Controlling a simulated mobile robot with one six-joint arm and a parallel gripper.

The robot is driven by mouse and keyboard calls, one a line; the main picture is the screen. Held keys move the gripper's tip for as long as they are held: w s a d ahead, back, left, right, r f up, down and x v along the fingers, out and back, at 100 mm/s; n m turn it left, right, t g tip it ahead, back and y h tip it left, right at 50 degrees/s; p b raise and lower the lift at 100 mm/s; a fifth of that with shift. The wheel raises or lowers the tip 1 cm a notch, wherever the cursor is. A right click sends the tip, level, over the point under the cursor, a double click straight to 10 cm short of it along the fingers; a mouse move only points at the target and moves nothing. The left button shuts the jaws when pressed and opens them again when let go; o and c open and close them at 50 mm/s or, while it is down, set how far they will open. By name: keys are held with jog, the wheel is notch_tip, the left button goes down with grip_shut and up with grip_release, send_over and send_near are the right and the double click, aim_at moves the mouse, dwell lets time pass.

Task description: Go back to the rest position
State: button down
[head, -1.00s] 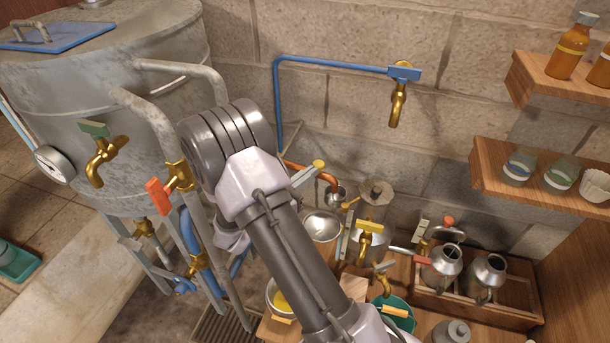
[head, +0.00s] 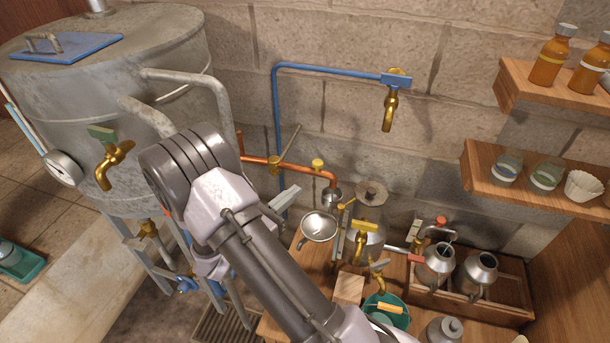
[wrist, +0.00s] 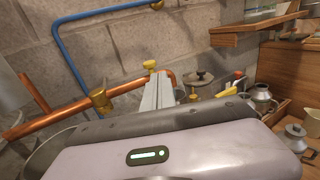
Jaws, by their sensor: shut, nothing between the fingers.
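My gripper (wrist: 157,92) shows in the wrist view as two pale grey fingers side by side, shut with nothing between them. They point up and away, in front of the copper pipe (wrist: 125,88) by the wall. In the head view my arm reaches up and left from the bottom edge, its bent joint in front of the still. The gripper's tip (head: 285,199) shows just right of that joint, below the copper pipe (head: 262,160); the rest of it is largely hidden. I cannot tell how far the fingers are from the pipe.
The metal still (head: 75,100) stands at left. A blue pipe (head: 320,68) with a brass tap runs along the wall. Below are a funnel (head: 319,227), a teal bucket (head: 388,312) and a wooden crate (head: 500,309) with metal cans. Shelves (head: 530,190) are at right.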

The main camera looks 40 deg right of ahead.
jog(key=s+a+r+m+g+y, duration=0.3)
jog(key=s+r+m+y, duration=0.2)
jog(key=s+m, duration=0.25)
jog(key=s+a+r+m+g+y, duration=0.45)
jog(key=s+m, duration=0.25)
jog(key=s, duration=0.2)
jog(key=s+a+r+m+t+y, duration=0.1)
jog(key=a+r+m+t+y, duration=0.3)
jog(key=a, duration=0.3)
jog(key=s+a+r+m+t+y, duration=0.1)
jog(key=a+r+m+t+y, duration=0.3)
jog(key=a+m+t+y, duration=0.1)
jog(key=shift+s+a+t+y, duration=0.4)
jog(key=shift+a+y, duration=0.15)
jog(key=shift+a, duration=0.7)
